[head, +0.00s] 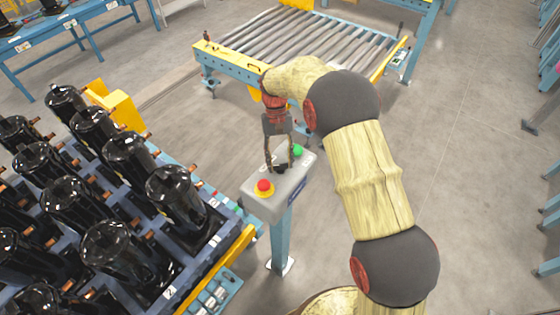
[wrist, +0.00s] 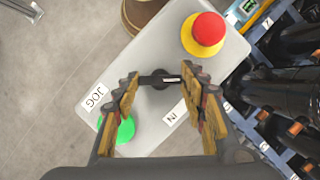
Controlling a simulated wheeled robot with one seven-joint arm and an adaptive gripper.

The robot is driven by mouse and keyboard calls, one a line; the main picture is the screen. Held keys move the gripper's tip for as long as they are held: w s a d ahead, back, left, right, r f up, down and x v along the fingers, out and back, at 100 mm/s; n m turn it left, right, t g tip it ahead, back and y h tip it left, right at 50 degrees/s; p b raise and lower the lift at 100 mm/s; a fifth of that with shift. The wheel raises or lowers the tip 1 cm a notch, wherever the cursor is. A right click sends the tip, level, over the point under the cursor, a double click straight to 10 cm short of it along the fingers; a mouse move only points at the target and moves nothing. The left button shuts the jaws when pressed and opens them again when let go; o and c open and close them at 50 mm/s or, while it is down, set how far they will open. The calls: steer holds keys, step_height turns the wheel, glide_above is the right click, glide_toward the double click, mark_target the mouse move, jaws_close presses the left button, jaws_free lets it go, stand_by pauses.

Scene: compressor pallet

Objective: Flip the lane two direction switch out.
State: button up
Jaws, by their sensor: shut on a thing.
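The direction switch (wrist: 161,80) is a black knob with a narrow bar handle and a white mark near its right end in the wrist view. It sits in the middle of a grey control box (head: 259,183), between a red mushroom button on a yellow collar (head: 264,187) and a green button (head: 298,150). My gripper (head: 280,168) reaches down from above, and its two fingers are shut on the ends of the bar. An "IN" label (wrist: 175,115) lies beside the knob.
The box stands on a blue post (head: 280,240). A pallet of black compressors (head: 120,248) is close on the left. A roller conveyor (head: 300,40) lies behind.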

steer(key=o, duration=1.2)
steer(key=v, duration=1.2)
